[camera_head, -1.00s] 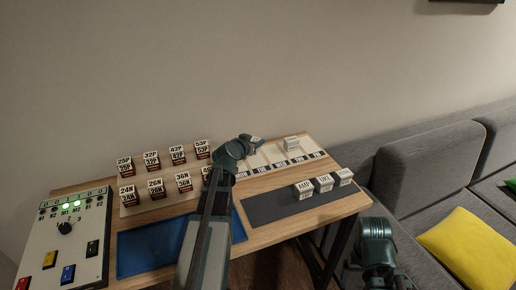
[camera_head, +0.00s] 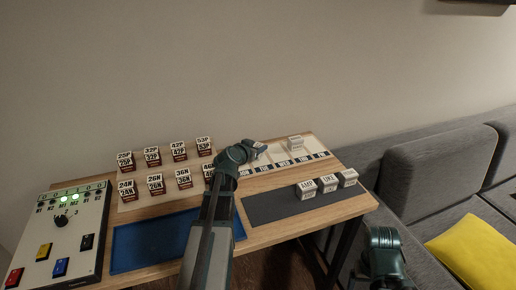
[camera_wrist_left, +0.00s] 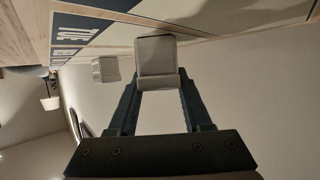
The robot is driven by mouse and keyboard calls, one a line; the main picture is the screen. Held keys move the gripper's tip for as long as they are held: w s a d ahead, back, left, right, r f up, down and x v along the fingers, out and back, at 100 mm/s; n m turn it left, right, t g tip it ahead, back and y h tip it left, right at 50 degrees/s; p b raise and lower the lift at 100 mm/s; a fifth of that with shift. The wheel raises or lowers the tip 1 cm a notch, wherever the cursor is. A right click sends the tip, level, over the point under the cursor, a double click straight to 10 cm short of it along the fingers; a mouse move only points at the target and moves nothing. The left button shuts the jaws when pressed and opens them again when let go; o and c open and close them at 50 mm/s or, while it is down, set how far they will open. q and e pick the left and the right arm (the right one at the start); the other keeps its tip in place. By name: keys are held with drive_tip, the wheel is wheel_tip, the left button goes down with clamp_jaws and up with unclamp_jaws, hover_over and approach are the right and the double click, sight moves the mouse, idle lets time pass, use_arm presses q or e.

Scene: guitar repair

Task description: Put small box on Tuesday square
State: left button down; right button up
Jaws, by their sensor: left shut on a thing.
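My left gripper (camera_head: 259,146) is over the back of the white day board (camera_head: 320,148) in the head view. In the left wrist view the left gripper (camera_wrist_left: 158,82) is shut on a small white box (camera_wrist_left: 156,58), held between its fingertips. The TUE label (camera_wrist_left: 68,32) shows at the upper left of that view, to the left of the held box. I cannot tell whether the box touches the board. In the head view my left arm hides part of the board's left end. My right gripper's fingers do not show.
Another white box (camera_head: 295,142) stands on the board, right of the gripper. A dark mat (camera_head: 265,207) holds lettered boxes (camera_head: 329,184) at the front right. Numbered blocks (camera_head: 178,151) stand in rows at left, near a blue mat (camera_head: 150,246) and a control panel (camera_head: 75,235).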

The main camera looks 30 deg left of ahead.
use_arm(q)
drive_tip(key=shift+c, duration=1.7)
unclamp_jaws()
drive_tip(key=shift+s+r+p, duration=0.25)
drive_tip(key=shift+s+p, duration=0.05)
drive_tip(key=shift+p, duration=0.1)
drive_tip(key=p+v, duration=0.4)
drive_tip(key=v, duration=0.7)
drive_tip(key=shift+s, duration=0.2)
